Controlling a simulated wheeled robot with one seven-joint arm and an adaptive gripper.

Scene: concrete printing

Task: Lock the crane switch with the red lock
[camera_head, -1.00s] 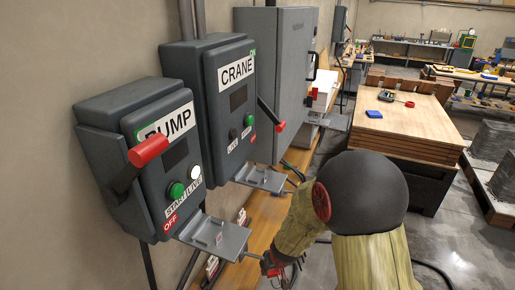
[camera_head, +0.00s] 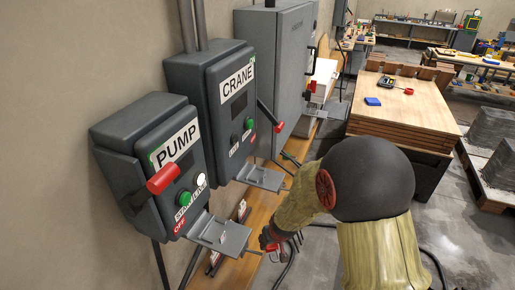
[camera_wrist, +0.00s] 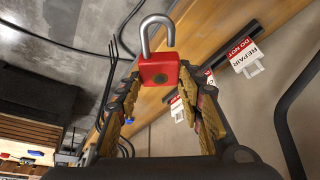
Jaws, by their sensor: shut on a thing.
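The grey CRANE switch box (camera_head: 215,110) is on the wall in the head view. Its dark lever with a red end (camera_head: 278,126) hangs down on the right side. My gripper (camera_head: 270,243) is low in the head view, right of the shelf under the PUMP box and apart from the CRANE box. In the wrist view my gripper (camera_wrist: 160,95) is shut on the red lock (camera_wrist: 160,72), its jaws either side of the body. The lock's metal shackle (camera_wrist: 146,38) points away from the gripper and looks open at one end.
The PUMP box (camera_head: 140,150) with a red handle (camera_head: 164,180) is nearer, at left. Metal shelves jut out under the PUMP box (camera_head: 225,238) and CRANE box (camera_head: 262,178). White tags (camera_wrist: 240,55) hang by a wooden board. A wooden table (camera_head: 415,110) stands at right.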

